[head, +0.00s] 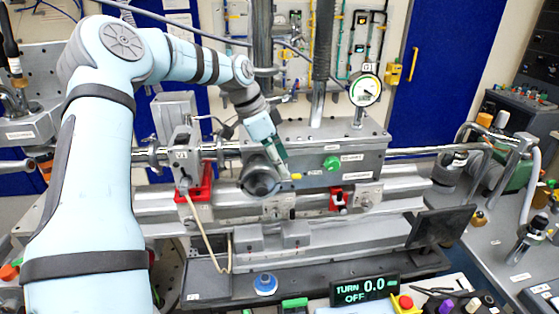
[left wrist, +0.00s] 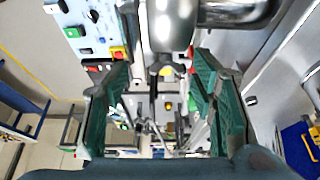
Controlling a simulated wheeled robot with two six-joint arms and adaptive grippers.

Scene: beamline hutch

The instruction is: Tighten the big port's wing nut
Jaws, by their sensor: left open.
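The big port (head: 262,178) is a round grey metal flange on the front of the grey chamber in the head view. Its rounded metal body also shows at the top of the left wrist view (left wrist: 172,22). My left gripper (head: 282,158) hangs beside the port's upper right edge. Its green fingers are spread apart in the left wrist view (left wrist: 160,78). A dark stem with a crosspiece (left wrist: 156,70), perhaps the wing nut, shows between the fingers; I cannot tell whether they touch it. A small yellow tip (head: 296,177) shows just below the gripper. My right gripper is out of view.
A display (head: 365,290) reads "TURN 0.0 OFF". A pressure gauge (head: 365,91) stands on the chamber, with a green knob (head: 331,163) on its front. Red clamps (head: 197,184) sit on the rail. A dark plate (head: 443,226) stands at right. A blue knob (head: 265,284) is in front.

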